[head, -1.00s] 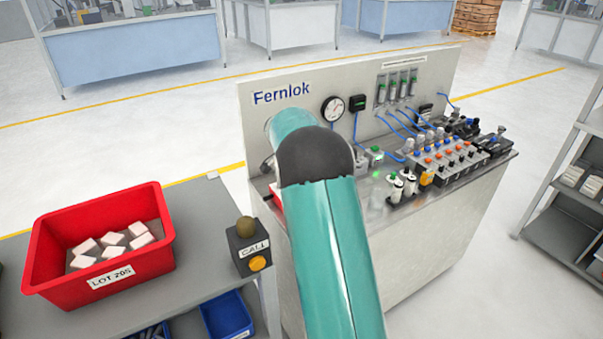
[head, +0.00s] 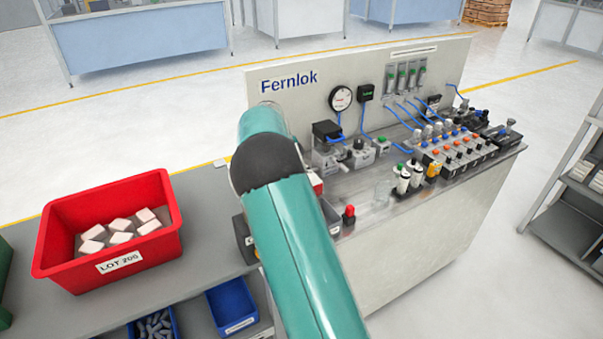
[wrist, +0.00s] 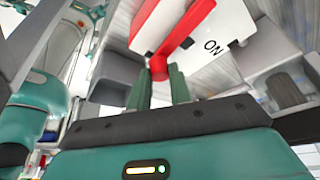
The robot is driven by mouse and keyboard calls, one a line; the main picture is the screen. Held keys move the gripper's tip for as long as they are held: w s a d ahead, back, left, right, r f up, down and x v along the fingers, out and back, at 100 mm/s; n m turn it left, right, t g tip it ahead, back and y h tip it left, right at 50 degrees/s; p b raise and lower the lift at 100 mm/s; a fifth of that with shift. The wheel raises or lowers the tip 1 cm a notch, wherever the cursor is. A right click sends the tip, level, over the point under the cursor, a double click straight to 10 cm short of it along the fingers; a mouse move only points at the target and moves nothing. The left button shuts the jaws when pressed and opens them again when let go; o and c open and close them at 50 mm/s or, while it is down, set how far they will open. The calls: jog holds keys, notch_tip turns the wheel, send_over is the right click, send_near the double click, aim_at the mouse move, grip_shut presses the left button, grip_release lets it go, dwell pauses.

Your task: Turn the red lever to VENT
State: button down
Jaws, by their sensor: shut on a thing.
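The red lever (wrist: 188,32) crosses a white plate (wrist: 228,35) in the wrist view, slanting from upper right down to a red end at the fingertips. The plate reads "ON" beside the lever; no VENT mark is readable. My gripper (wrist: 164,76) has its two green fingers shut on that lower red end. In the head view my teal arm hides the gripper and most of the lever's unit; only a white and red edge (head: 316,183) shows beside the arm.
The Fernlok bench (head: 440,205) carries a gauge (head: 341,98), blue hoses, bottles and a red button (head: 349,214) right of my arm. A red bin (head: 65,250) of white blocks stands on the grey table at left. Grey blocks flank the plate in the wrist view.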

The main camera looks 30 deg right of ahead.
jog(key=shift+a+m, duration=0.4)
jog(key=shift+m, duration=0.3)
jog(key=shift+y, duration=0.3)
jog(key=c, duration=1.3)
grip_release()
jog(key=v, duration=1.4)
jog(key=shift+w+a+f, duration=0.1)
jog(key=shift+w, duration=0.05)
